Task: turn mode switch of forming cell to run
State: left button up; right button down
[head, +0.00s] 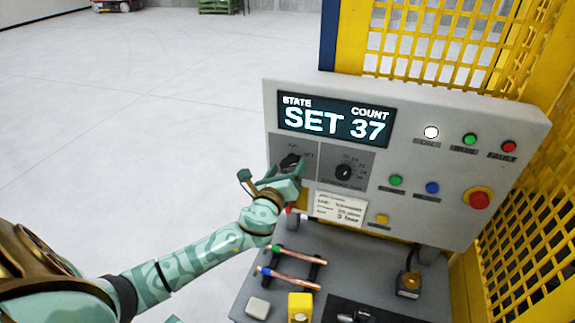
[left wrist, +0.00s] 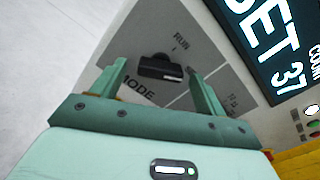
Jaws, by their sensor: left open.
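The mode switch (head: 290,161) is a black knob on a grey plate at the left of the control panel (head: 420,160). In the left wrist view the knob (left wrist: 160,67) lies crosswise with a white mark towards its right end. The RUN label (left wrist: 181,42) is above and right of it, and the mark does not point at it. The display (head: 335,120) reads STATE SET, COUNT 37. My left gripper (head: 287,171) is open in front of the switch, its fingers on either side of the knob; contact cannot be told. My right gripper is not in view.
A second dial (head: 344,171) sits right of the switch. Buttons (head: 396,180) and a red emergency stop (head: 479,198) are further right. Below, a grey bench (head: 262,285) holds copper tubes (head: 297,256). Yellow mesh guarding (head: 440,45) stands behind. The floor at left is clear.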

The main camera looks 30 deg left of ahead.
pick_arm(q)
jog(key=shift+w+a, duration=0.15)
jog(key=shift+w, duration=0.35)
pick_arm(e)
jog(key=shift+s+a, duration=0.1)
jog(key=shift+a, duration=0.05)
pick_arm(q)
jog(key=c, duration=1)
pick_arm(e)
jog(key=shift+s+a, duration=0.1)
